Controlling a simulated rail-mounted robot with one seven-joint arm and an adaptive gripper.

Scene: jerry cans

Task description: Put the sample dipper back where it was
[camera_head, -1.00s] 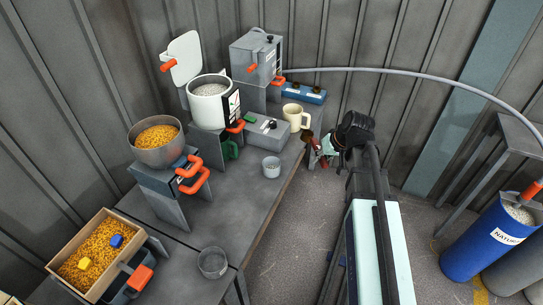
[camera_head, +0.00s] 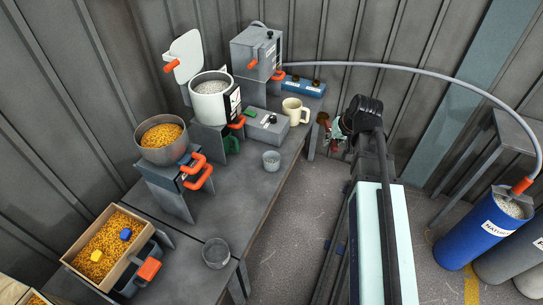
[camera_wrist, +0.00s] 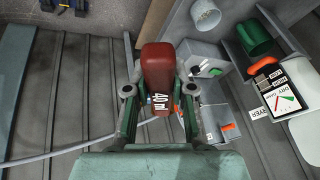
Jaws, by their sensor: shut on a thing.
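The sample dipper shows in the wrist view as a dark red block (camera_wrist: 157,62) marked "40 m", with the rest of the marking cut off. My gripper (camera_wrist: 158,82) is shut on it, one green finger on each side. In the head view my gripper (camera_head: 338,137) hangs off the table's right edge, with the small reddish-brown dipper (camera_head: 323,119) beside it. It is clear of the table, right of the beige mug (camera_head: 294,111). The dipper's lower end is hidden, and no empty place for it can be made out.
A hose (camera_head: 400,68) arcs behind my arm to a blue cylinder (camera_head: 480,240).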

